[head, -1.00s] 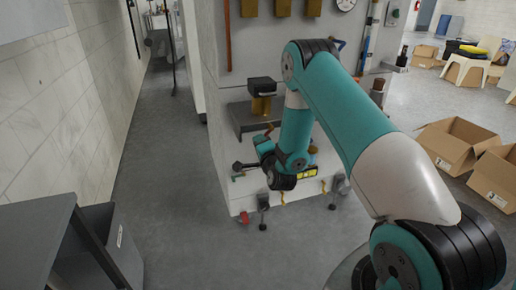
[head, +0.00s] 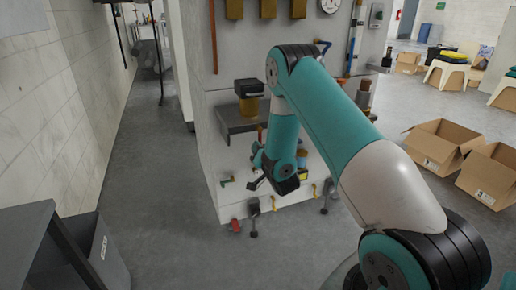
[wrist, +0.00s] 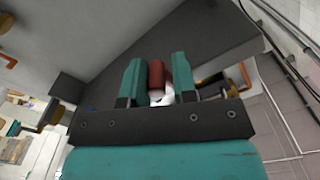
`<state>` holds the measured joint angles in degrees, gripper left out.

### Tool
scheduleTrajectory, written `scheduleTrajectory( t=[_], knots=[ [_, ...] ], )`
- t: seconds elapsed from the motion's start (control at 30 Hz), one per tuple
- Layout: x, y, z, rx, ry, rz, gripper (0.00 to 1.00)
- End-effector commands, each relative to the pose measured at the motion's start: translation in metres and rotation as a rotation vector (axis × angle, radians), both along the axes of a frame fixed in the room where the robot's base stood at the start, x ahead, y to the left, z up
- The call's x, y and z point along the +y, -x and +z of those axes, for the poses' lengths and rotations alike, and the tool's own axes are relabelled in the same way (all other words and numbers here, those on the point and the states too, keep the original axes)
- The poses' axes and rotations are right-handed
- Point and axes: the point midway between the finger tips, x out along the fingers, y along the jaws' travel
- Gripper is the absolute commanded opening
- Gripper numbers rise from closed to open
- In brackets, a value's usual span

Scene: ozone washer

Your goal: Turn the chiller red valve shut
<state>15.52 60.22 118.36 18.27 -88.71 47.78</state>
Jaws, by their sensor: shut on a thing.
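The red valve handle (wrist: 156,75) shows in the wrist view as a short dull-red bar between the two teal fingers of my gripper (wrist: 156,68). My gripper is shut on it. A pale, bright piece shows just below the bar, between the fingers. In the head view, my gripper (head: 258,150) is at the front of the grey chiller cabinet (head: 210,130), just below a shelf. A small reddish-brown upright piece (head: 261,133), which looks like the handle, shows at its tip. My wrist hides part of the valve area.
A grey shelf (head: 228,122) carries a black-topped brass part (head: 249,90) above my gripper. Small valves and black feet line the cabinet's lower edge, with a red piece (head: 235,226) there. Open cartons (head: 440,145) stand at right.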

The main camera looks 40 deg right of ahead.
Motion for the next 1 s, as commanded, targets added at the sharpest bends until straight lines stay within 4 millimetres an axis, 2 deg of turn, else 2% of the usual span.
scheduleTrajectory(
  t=[0.3, 0.67, 0.7, 0.77, 1.0],
  knots=[
    [-0.009, 0.0032, -0.0008, 0.02, 0.056, -0.011, 0.01],
    [-0.01, 0.0027, 0.0, 0.019, 0.058, -0.012, 0.01],
    [-0.0099, 0.0026, 0.0002, 0.017, 0.058, -0.011, 0.32],
    [-0.0095, 0.0024, 0.0005, 0.017, 0.059, -0.01, 0.43],
    [-0.0048, 0.0004, 0.0013, 0.014, 0.059, -0.003, 0.43]
  ],
)
